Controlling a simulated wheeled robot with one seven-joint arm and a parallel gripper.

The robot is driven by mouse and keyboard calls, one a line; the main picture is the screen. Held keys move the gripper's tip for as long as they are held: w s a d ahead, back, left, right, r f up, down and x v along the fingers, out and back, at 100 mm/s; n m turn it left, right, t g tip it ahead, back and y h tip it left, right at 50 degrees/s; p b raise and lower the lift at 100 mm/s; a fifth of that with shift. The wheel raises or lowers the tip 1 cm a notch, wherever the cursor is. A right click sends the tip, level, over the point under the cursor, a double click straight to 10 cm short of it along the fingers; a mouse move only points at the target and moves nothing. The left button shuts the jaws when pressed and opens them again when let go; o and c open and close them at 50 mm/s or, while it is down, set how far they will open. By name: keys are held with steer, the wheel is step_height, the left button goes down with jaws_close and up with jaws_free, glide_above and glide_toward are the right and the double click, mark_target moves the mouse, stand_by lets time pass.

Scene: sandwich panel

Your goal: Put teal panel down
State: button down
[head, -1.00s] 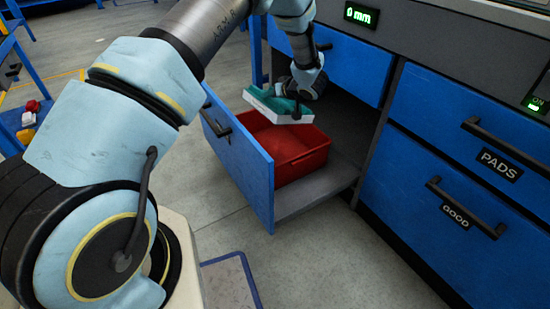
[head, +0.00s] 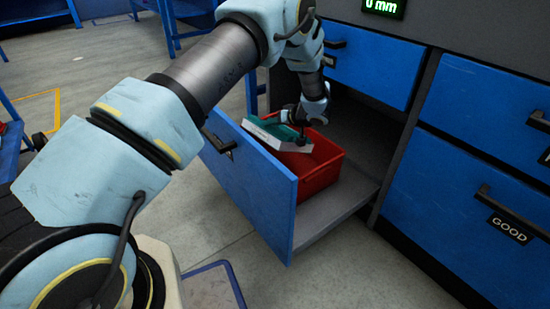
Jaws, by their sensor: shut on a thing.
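The teal panel (head: 268,130) has a teal top face and a pale grey edge. It is tilted and sits at the mouth of a red bin (head: 322,176), partly within its rim at the left. My gripper (head: 302,138) is shut on the panel's right end, with the wrist above it. The red bin stands in an open blue drawer (head: 250,185). The panel and gripper hide the bin's far left part, and I cannot tell whether the panel touches the bin.
The drawer's blue front stands out into the aisle at the left of the bin. Closed blue drawers, one labelled GOOD (head: 508,229), stand at the right. A display (head: 384,8) is above. The grey floor in front is mostly clear.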

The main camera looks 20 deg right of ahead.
step_height(320, 180, down, 9)
steer(key=b, duration=0.3)
steer(key=shift+r, duration=0.2)
